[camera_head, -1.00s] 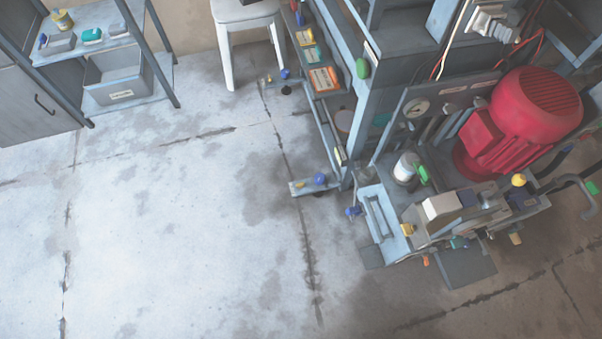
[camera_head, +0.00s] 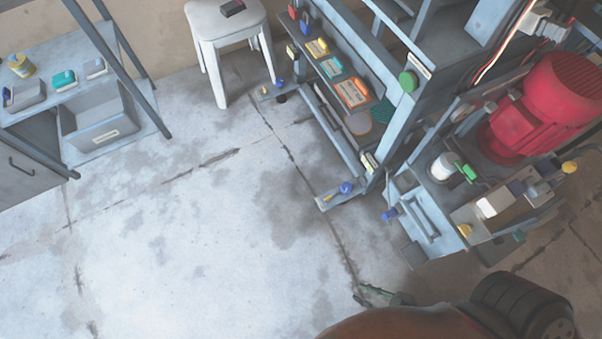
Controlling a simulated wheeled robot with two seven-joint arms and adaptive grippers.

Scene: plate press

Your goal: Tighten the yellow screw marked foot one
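The press frame has two foot plates on the floor. The near foot plate (camera_head: 332,202) carries a small yellow screw (camera_head: 327,198) beside a blue knob (camera_head: 346,187). The far foot plate, near the stool, carries another yellow piece (camera_head: 265,92) and a blue knob (camera_head: 279,83). I cannot read which is marked foot one. My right gripper (camera_head: 366,294) shows small, dark and greenish over the floor, below and right of the near foot in the picture, apart from it. Its finger opening is too small to judge. My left gripper is not in view.
The hydraulic unit with a red motor (camera_head: 562,95) stands right of the frame. A white stool (camera_head: 226,24) is at the back, and a shelf with a grey bin (camera_head: 98,124) at the left. The floor (camera_head: 190,240) left of the feet is clear.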

